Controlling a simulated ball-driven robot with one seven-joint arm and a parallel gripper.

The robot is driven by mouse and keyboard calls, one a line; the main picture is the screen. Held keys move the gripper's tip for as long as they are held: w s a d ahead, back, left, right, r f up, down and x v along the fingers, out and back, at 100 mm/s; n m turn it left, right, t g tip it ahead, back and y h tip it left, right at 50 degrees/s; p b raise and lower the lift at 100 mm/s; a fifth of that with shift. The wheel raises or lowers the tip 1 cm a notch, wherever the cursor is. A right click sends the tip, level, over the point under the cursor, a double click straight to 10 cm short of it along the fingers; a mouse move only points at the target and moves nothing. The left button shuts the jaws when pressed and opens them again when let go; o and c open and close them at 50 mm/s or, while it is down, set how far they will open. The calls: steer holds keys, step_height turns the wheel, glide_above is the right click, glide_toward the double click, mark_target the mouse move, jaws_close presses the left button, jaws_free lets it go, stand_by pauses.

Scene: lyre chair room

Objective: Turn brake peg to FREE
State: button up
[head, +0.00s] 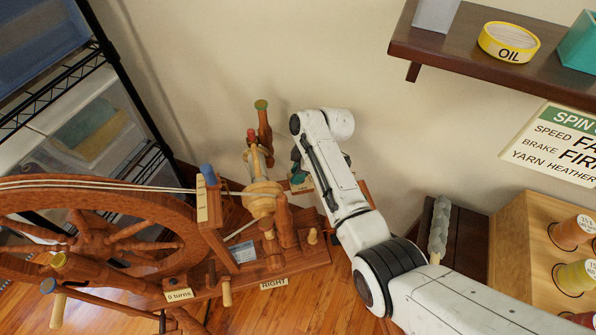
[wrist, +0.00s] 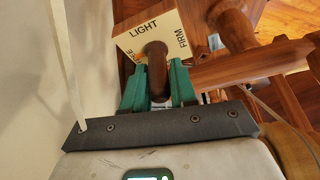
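The brake peg (wrist: 157,72) is a dark brown rounded peg on a pale label plate (wrist: 178,33). The plate reads LIGHT at the top, FIRM at the right, and a partly hidden word ending in E at the left. My gripper's green fingers (wrist: 158,88) stand on both sides of the peg and appear to touch it, with the peg filling the gap. Which mark the peg points at, I cannot tell. In the head view my gripper (head: 298,172) is at the back of the wooden spinning wheel (head: 110,235), and my arm hides the peg there.
A drive cord runs from the wheel to the yellowish bobbin (head: 262,198). A dark shelf (head: 470,55) with an OIL tin (head: 508,42) is at the upper right. A spool box (head: 530,235) stands at the right. A wire rack (head: 75,90) is at the left.

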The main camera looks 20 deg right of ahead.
steer(key=o, duration=0.4)
steer(key=shift+c, duration=0.2)
steer(key=p+v, duration=0.2)
steer(key=v, duration=0.8)
steer(key=shift+d+r, duration=0.2)
steer(key=shift+r, duration=0.15)
steer(key=shift+s, duration=0.1)
